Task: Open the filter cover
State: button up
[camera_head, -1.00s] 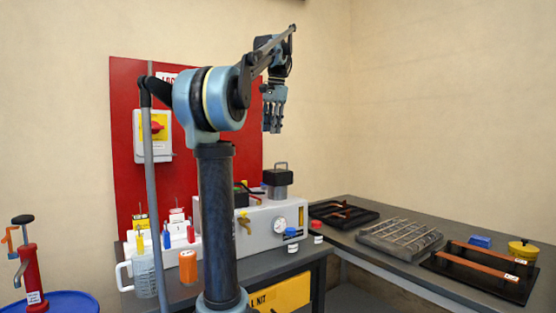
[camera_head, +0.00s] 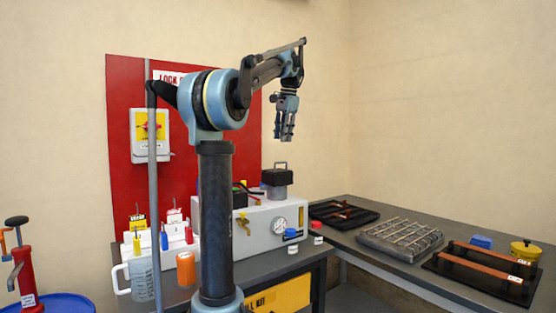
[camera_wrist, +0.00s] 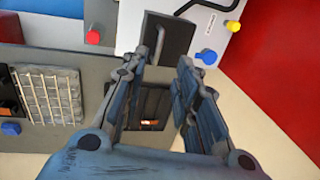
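The filter cover (camera_head: 277,176) is a black block with a bar handle. It sits on a clear grey bowl (camera_head: 277,191) on top of the light grey machine (camera_head: 262,229), and looks closed. In the wrist view the cover (camera_wrist: 178,36) shows beyond my fingertips, with its handle (camera_wrist: 160,42) near the left finger. My gripper (camera_head: 284,138) points down, above the cover in the head view and apart from it. In the wrist view my gripper (camera_wrist: 158,68) has its fingers spread with nothing between them.
A red board (camera_head: 185,80) with an isolator switch (camera_head: 150,133) stands behind the machine. A gauge (camera_head: 280,226) and a blue-capped jar (camera_head: 291,240) are at its front. The side bench holds a wire rack (camera_head: 400,239) and a black tray (camera_head: 343,214). The air around my gripper is clear.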

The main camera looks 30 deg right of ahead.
send_over(277, 172)
jog(key=w+d, duration=0.1)
jog(key=d, duration=0.1)
jog(key=f, duration=0.9)
jog(key=shift+w+d+f, duration=0.15)
jog(key=shift+d, duration=0.05)
grip_shut()
